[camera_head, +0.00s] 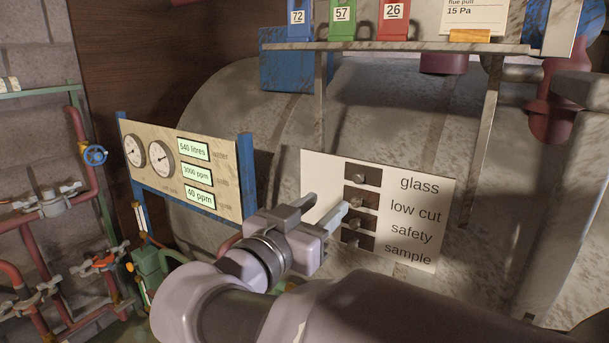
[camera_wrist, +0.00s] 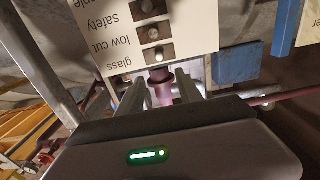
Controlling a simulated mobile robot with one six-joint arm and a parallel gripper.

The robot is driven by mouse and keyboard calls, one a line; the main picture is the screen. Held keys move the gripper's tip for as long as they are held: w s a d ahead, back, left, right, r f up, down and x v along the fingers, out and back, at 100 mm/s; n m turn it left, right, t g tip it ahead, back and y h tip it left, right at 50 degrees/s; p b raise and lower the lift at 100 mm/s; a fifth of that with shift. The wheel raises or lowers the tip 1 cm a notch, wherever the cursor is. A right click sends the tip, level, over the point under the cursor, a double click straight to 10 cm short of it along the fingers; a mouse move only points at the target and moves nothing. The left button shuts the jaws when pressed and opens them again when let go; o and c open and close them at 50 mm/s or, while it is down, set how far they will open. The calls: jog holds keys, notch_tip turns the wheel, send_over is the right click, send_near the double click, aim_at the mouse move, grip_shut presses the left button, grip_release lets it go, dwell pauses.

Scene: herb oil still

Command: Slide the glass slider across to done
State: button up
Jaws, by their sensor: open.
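The glass slider (camera_head: 360,177) is a small grey knob in the top dark slot of a white panel (camera_head: 318,172), beside the word "glass". Its knob sits near the middle of the slot. It also shows in the wrist view (camera_wrist: 155,54), where the panel appears upside down. I can read no "done" mark on the panel. My gripper (camera_head: 328,203) is open, its fingers pointing at the panel, left of and a little below the glass slot. In the wrist view my gripper (camera_wrist: 161,88) has its fingers apart, beyond the panel's glass end, with nothing visibly held.
Below the glass slot, the low cut (camera_head: 357,201), safety (camera_head: 355,222) and sample (camera_head: 353,240) sliders sit close together. A shelf (camera_head: 410,46) with numbered boxes runs above the panel, with a grey post (camera_head: 484,140) to the right. A gauge board (camera_head: 160,185) stands left.

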aim_at(357, 178)
jog(key=p+x, duration=0.1)
jog(key=x, duration=1.2)
jog(key=shift+w+d, duration=0.25)
jog(key=shift+w, duration=0.1)
grip_shut()
jog(key=shift+f, duration=0.1)
dwell(0.3)
